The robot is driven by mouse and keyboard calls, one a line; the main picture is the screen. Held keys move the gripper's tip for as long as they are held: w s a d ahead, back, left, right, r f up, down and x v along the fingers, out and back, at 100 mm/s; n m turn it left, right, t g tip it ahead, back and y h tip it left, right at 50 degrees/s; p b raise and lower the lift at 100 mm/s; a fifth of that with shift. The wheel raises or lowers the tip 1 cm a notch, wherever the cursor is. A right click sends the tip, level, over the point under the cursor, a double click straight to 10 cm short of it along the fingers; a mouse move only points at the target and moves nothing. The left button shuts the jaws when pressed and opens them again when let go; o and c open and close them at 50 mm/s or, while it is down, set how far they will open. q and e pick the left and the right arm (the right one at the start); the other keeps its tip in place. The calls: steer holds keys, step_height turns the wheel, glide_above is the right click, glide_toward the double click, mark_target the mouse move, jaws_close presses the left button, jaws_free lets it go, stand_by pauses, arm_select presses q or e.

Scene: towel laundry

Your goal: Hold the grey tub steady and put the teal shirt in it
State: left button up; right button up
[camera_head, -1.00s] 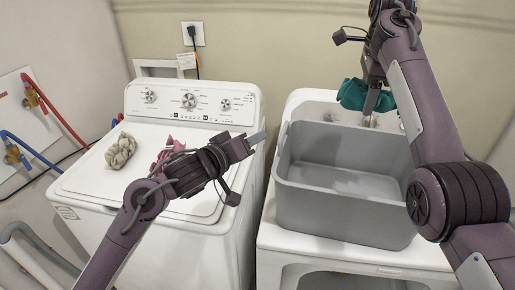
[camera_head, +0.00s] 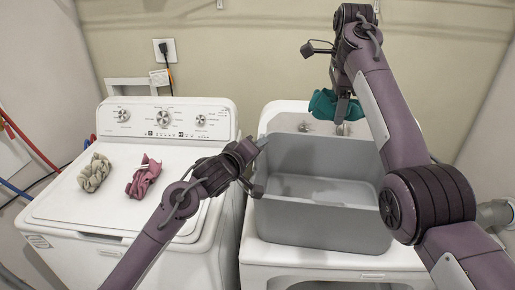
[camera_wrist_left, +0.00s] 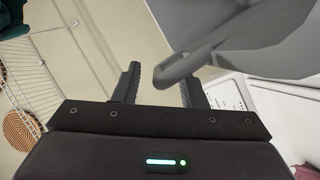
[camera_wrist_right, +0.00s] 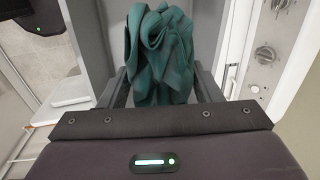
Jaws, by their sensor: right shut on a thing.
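The grey tub (camera_head: 320,215) stands on the white machine at the right, and its inside looks empty. My right gripper (camera_head: 342,108) is shut on the teal shirt (camera_head: 325,105), which shows at the tub's back edge in the head view. The bunched shirt (camera_wrist_right: 160,55) hangs between the fingers in the right wrist view, with grey walls behind it. My left gripper (camera_head: 257,166) is open at the tub's left side. In the left wrist view the tub's rim (camera_wrist_left: 185,68) lies close to the right finger; I cannot tell whether they touch.
A beige cloth (camera_head: 94,173) and a pink cloth (camera_head: 144,177) lie on the white washer (camera_head: 75,205) at the left. A wire rack (camera_wrist_left: 40,75) shows in the left wrist view. The front of the washer lid is clear.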

arm_select(q)
steer(key=shift+w+d+f, duration=0.1)
steer(key=shift+w+d, duration=0.1)
steer(key=shift+w, duration=0.3)
jaws_close()
